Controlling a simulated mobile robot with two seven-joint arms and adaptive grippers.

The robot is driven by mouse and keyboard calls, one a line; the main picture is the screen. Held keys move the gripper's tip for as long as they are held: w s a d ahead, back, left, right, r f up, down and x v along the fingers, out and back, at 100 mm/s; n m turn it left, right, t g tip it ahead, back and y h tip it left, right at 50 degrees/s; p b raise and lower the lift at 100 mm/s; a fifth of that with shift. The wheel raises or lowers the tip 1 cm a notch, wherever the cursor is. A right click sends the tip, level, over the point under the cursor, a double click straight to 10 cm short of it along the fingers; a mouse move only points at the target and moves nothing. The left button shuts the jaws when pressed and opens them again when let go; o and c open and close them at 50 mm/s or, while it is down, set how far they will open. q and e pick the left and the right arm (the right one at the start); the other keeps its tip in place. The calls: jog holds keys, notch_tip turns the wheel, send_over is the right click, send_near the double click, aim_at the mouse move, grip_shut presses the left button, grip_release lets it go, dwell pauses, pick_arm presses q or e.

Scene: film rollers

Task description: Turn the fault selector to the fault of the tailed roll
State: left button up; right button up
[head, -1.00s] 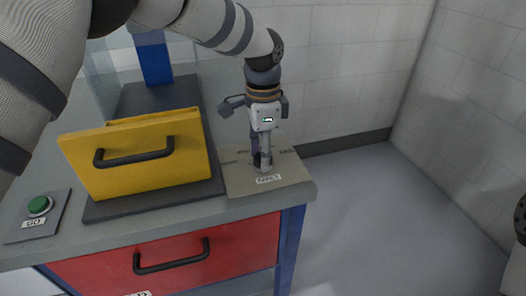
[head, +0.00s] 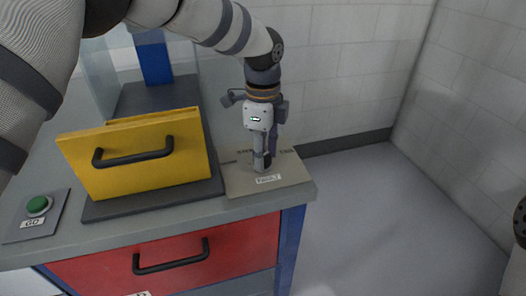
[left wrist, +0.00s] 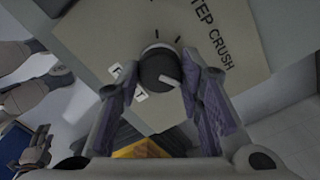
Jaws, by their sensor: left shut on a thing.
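The fault selector is a round dark knob (left wrist: 158,67) with a white pointer line, on a beige panel (head: 292,171) at the bench's right corner. The panel carries a FAULT label (head: 268,179). My left gripper (head: 264,162) points down at the panel and is shut on the knob. In the left wrist view its fingers stand on either side of the knob, and the pointer line points to the lower right. The words "STEP" and "CRUSH" show on the panel; other lettering is partly hidden. No tailed roll can be made out. My right gripper is out of view.
A yellow box front with a black handle (head: 133,152) stands left of the panel on a dark base. A green GO button (head: 38,205) is at the far left. A red drawer (head: 170,258) is below the bench top. Open floor lies to the right.

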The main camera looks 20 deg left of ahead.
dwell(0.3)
pick_arm(q)
jog(key=o, duration=1.2)
jog(key=shift+c, duration=0.2)
notch_tip(320, 180, up, 12)
